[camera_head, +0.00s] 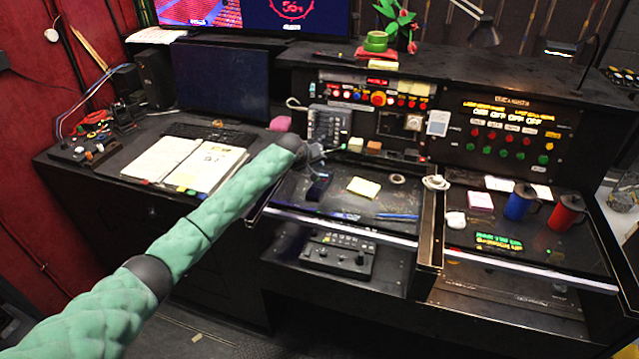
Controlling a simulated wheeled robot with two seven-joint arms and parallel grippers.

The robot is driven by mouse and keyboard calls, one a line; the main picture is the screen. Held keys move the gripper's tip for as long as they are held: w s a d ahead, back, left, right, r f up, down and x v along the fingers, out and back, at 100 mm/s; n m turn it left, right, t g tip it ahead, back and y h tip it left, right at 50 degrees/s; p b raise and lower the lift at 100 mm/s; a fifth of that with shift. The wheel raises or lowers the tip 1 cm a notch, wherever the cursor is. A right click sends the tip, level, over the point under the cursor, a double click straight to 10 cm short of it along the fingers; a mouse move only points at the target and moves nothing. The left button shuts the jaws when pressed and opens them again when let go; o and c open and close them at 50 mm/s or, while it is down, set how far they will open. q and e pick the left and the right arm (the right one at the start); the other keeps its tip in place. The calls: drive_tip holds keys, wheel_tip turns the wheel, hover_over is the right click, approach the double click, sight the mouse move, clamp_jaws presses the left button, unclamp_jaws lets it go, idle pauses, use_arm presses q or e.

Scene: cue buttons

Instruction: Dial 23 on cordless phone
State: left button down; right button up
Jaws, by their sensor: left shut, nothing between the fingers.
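A grey device with rows of keys (327,118), which looks like the phone, stands against the console panel behind the middle of the desk. Its digits are too small to read. My left arm, in green padding, reaches in from the lower left. My left gripper (322,151) is shut and empty, just below and in front of the device's lower part. It is small and dark here, and I cannot tell whether it touches the device. My right gripper is not in view.
A dark blue object (319,187) and a yellow note pad (364,187) lie on the desk below the gripper. An open book (203,163) and a keyboard (209,134) are to the left. Blue (519,203) and red (567,212) mugs stand at right.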

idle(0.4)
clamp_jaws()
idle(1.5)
